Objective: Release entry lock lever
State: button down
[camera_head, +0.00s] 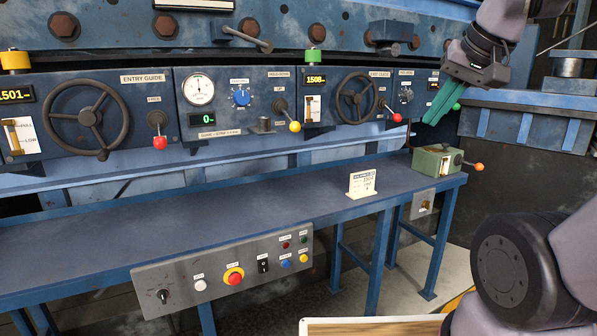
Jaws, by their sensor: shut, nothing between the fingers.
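The entry guide panel (131,118) is at the left of the blue machine, with a black handwheel (89,118). Right of the wheel is a short lever with a red ball end (160,142), hanging down from a dark round hub (157,118) under a small label too tiny to read. My gripper (432,114) is at the upper right, in front of the machine's right end, far from this lever. Its green fingers are together and empty, pointing down and left. Nothing covers the red-ended lever.
The exit guide handwheel (357,98) and another red-ended lever (396,117) are left of my gripper. A yellow-ended lever (295,126) is mid-panel. A blue bench (240,205) below carries a white card (362,184) and a green box with an orange-ended lever (437,162). Its left top is clear.

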aim_at(159, 143)
jog(key=u, duration=1.35)
